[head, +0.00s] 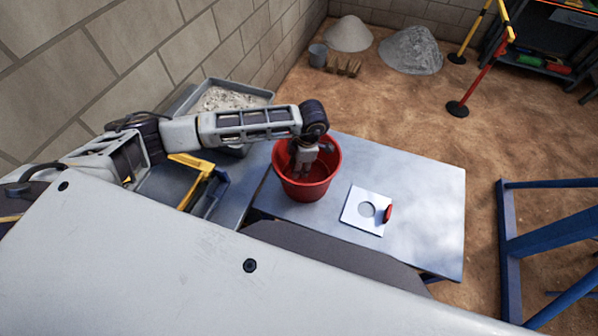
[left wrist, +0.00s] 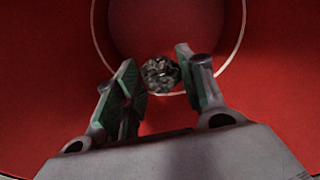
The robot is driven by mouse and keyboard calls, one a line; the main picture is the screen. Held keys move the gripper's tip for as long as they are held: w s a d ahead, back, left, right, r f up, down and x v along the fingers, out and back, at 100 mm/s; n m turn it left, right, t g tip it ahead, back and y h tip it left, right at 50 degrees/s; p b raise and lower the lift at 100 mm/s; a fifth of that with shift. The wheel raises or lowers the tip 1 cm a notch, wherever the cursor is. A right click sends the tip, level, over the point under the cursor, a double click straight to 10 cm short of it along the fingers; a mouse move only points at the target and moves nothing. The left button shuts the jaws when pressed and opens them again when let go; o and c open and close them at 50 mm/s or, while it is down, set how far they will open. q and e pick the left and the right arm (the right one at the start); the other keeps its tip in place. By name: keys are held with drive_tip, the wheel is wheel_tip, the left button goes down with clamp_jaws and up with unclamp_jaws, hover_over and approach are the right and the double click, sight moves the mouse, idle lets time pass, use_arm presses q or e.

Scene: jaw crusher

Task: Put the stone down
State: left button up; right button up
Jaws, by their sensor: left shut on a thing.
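The stone (left wrist: 161,74) is a small, rough grey-green lump between the fingers of my left gripper (left wrist: 159,78) in the left wrist view. My left gripper is shut on it. In the head view my left gripper (head: 303,168) points down inside the red bucket (head: 308,192), and the stone cannot be made out there. The red bucket wall (left wrist: 275,90) surrounds the fingers in the left wrist view, with a pale ring around the round bottom. The gap between stone and bottom cannot be judged. My right gripper is not in view.
The bucket stands on a grey metal table (head: 430,195). A white plate with a round hole (head: 354,218) and a red piece (head: 388,213) lie right of it. A grey tray of pale rubble (head: 265,96) stands behind my left arm. A blue frame (head: 508,250) stands at right.

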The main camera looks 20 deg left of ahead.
use_arm(q)
drive_tip(key=shift+f+p, duration=0.3)
drive_tip(key=shift+f, duration=1.95)
drive_tip(key=o, duration=0.9)
drive_tip(key=shift+f, duration=0.1)
wheel_tip(320, 180, up, 12)
drive_tip(key=d+b, duration=0.1)
drive_tip(key=b, duration=0.1)
drive_tip(key=shift+w+d, duration=0.25)
drive_tip(key=shift+d, duration=0.1)
